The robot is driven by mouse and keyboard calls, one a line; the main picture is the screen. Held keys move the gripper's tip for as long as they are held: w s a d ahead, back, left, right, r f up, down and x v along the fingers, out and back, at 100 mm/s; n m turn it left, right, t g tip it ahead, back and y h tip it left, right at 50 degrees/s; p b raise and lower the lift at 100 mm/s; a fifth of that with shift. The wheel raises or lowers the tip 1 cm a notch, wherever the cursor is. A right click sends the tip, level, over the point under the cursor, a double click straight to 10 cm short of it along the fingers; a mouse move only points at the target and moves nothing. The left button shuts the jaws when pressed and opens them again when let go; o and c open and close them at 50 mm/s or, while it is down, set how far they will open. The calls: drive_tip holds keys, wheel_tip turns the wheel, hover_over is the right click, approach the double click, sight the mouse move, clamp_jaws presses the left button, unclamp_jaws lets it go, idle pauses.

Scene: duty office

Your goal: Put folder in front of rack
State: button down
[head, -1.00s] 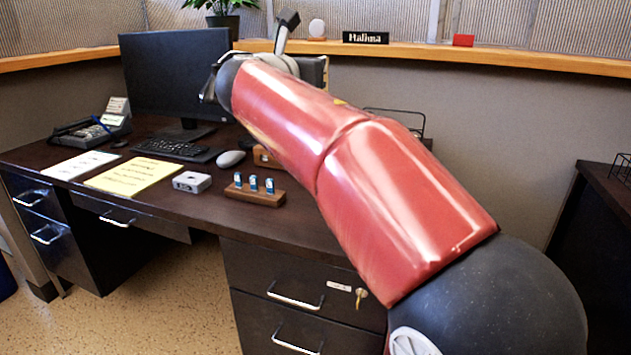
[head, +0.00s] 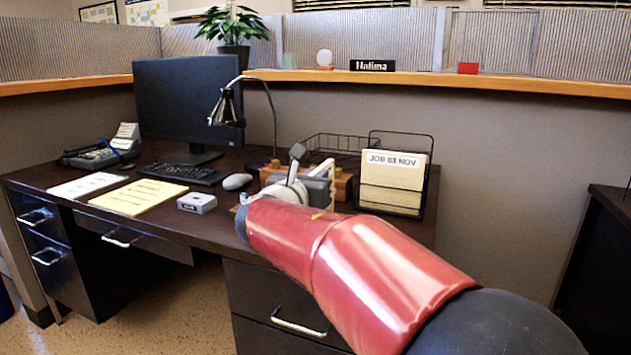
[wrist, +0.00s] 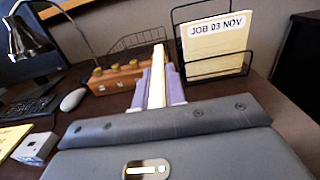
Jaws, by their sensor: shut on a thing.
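My gripper (head: 321,184) is shut on a thin cream folder (head: 327,171), held upright above the desk. In the wrist view the folder (wrist: 157,78) shows edge-on between the two grey-purple fingers (wrist: 158,92). The black wire rack (head: 430,160) stands upright at the right end of the desk, just right of and beyond my gripper. A cream folder labelled JOB 03 NOV (wrist: 217,42) sits in the rack. The held folder is apart from the rack in the wrist view. My arm hides the desk top below the gripper.
A wooden block with brass knobs (wrist: 115,77) stands left of the held folder, with a black wire tray (head: 340,143) behind. A desk lamp (head: 226,105), mouse (head: 237,181), small grey box (head: 197,202) and monitor (head: 187,100) are farther left.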

drive_tip(key=c, duration=1.5)
unclamp_jaws()
drive_tip(key=shift+f, duration=0.1)
drive_tip(key=shift+o, duration=0.2)
drive_tip(key=shift+s, duration=0.1)
drive_tip(key=v, duration=1.2)
drive_tip(key=shift+b, duration=0.3)
